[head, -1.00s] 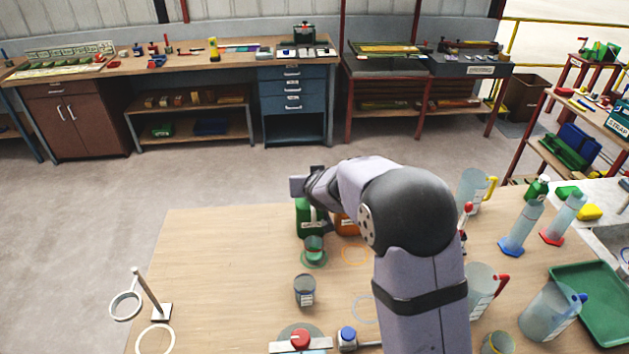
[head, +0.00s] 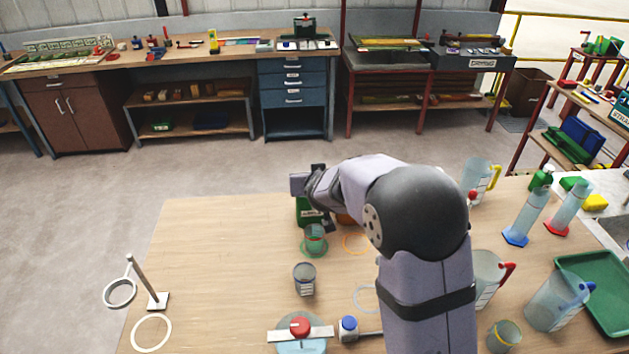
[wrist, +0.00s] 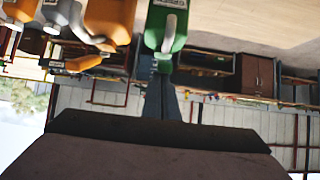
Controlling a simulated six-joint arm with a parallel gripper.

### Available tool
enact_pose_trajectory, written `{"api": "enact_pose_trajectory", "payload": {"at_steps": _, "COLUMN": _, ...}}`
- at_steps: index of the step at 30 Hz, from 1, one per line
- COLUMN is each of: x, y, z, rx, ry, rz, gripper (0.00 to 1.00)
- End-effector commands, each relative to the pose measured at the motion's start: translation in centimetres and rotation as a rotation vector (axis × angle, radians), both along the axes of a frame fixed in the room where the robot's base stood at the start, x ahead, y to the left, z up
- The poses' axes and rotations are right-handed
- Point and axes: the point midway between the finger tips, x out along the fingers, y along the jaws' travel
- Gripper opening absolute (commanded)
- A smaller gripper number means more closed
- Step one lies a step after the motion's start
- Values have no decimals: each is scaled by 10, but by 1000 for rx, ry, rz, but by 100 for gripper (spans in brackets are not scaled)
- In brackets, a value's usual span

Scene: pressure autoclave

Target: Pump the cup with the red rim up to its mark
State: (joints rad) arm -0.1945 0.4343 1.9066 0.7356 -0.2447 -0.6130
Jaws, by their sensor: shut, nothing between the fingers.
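I cannot make out a red rim on any cup in view. A cup with a green rim (head: 315,240) stands upright on a green ring, in front of a green pump bottle (head: 306,212). A grey-looking cup with a white label (head: 304,280) stands nearer on the table.
A ring stand (head: 146,285) is at the left of the table (head: 220,250). Nearer stands a device with a red knob (head: 300,327). Jugs, bottles, a yellow-rimmed cup (head: 503,336) and a green tray (head: 600,262) crowd the right. The left middle is clear.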

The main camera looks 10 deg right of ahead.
Motion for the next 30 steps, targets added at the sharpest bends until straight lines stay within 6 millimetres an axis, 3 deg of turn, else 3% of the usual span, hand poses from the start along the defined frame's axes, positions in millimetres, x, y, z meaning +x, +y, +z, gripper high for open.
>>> {"api": "enact_pose_trajectory", "payload": {"at_steps": 1, "x": -1, "y": 0, "z": -9, "rx": -1, "ry": -14, "rz": 1, "gripper": 0}}
{"api": "enact_pose_trajectory", "payload": {"at_steps": 30, "x": -13, "y": 0, "z": -33, "rx": -2, "ry": -274, "rz": 0, "gripper": 0}}
